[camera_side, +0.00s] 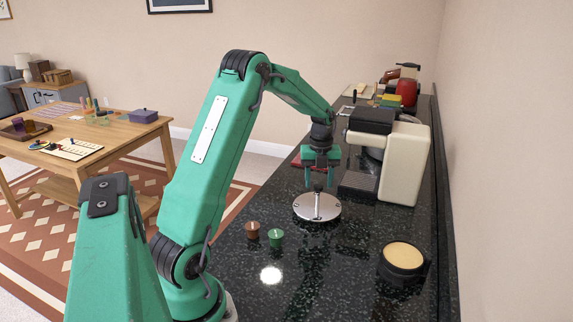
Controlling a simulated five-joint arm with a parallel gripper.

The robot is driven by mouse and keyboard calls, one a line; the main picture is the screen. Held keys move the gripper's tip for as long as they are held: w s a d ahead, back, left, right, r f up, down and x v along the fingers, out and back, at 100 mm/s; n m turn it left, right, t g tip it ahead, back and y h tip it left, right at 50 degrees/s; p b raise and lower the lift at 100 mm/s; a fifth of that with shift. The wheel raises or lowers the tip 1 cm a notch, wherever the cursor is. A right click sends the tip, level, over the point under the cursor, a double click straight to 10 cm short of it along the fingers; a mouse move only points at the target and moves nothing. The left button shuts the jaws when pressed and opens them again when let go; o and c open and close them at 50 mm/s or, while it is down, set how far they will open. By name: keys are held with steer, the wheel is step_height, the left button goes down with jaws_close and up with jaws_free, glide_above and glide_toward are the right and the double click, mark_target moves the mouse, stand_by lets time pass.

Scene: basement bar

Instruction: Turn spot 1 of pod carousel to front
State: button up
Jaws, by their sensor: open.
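The pod carousel (314,209) is a round silver disc with a dark upright knob (318,189) at its centre, standing on the black speckled counter. I cannot make out spot numbers on it. A brown pod (253,230) and a green pod (276,238) stand on the counter to its left and nearer the camera. My gripper (320,185) points down above the carousel, with its green fingers apart on either side of the knob. I cannot tell whether the fingertips touch the knob.
A cream and black coffee machine (405,160) stands right of the carousel, close to my gripper. A round black holder with a tan top (403,257) sits at the front right. A red appliance (407,90) stands far back. Counter (330,285) in front is clear.

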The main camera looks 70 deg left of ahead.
steer(key=shift+f, duration=0.4)
steer(key=shift+c, duration=0.2)
jaws_close()
steer(key=shift+m, duration=0.3)
steer(key=shift+r+m, duration=0.1)
steer(key=shift+m, duration=2)
